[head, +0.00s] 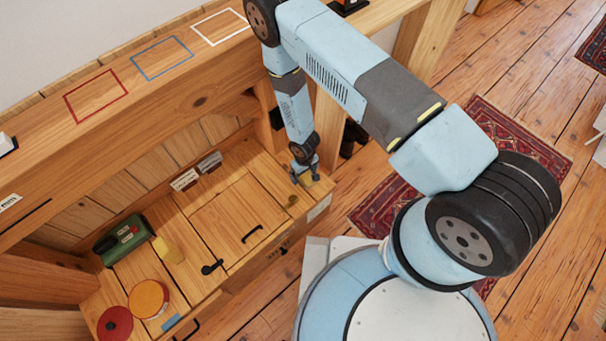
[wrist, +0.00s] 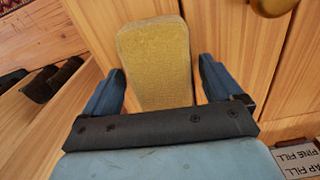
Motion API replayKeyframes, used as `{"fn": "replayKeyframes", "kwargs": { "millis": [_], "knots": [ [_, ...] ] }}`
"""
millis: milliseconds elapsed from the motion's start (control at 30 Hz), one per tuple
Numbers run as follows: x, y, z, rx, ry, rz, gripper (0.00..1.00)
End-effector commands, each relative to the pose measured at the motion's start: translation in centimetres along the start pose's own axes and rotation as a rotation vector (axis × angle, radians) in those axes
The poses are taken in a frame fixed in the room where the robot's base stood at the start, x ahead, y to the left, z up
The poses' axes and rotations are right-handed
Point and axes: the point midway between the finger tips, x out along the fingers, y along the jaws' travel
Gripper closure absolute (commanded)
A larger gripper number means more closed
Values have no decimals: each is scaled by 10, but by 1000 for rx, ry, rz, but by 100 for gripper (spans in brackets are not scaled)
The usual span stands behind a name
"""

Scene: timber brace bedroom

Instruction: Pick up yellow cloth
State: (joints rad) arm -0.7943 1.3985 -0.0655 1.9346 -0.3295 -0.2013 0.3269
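In the wrist view, a yellow, rough-textured flat piece with rounded corners, looking like the yellow cloth (wrist: 157,60), lies between and beyond my fingers. My gripper (wrist: 162,85) is open, one blue finger on each side of it, with narrow gaps showing. In the head view, my gripper (head: 306,176) is low over the right end of the wooden bench (head: 225,215); the yellow piece there cannot be made out.
The green box (head: 122,240), an orange-topped round tin (head: 148,299) and a red round lid (head: 115,324) stand at the bench's left. A brass knob (wrist: 272,5) is close to my gripper. Small labels (head: 185,180) stand at the back. A thick beam (head: 130,90) runs behind.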

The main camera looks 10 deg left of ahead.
Motion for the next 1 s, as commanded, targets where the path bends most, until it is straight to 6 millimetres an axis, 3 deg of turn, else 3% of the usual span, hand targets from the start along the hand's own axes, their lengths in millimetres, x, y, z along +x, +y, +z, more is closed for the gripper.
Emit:
{"fn": "replayKeyframes", "kwargs": {
  "millis": [67,533,833,1000],
  "knots": [
    [0,0,0,0,0,0,16],
    [0,0,0,0,0,0,61],
    [-2,0,0,0,0,0,61],
    [-17,0,-1,0,2,0,61]
  ]
}}
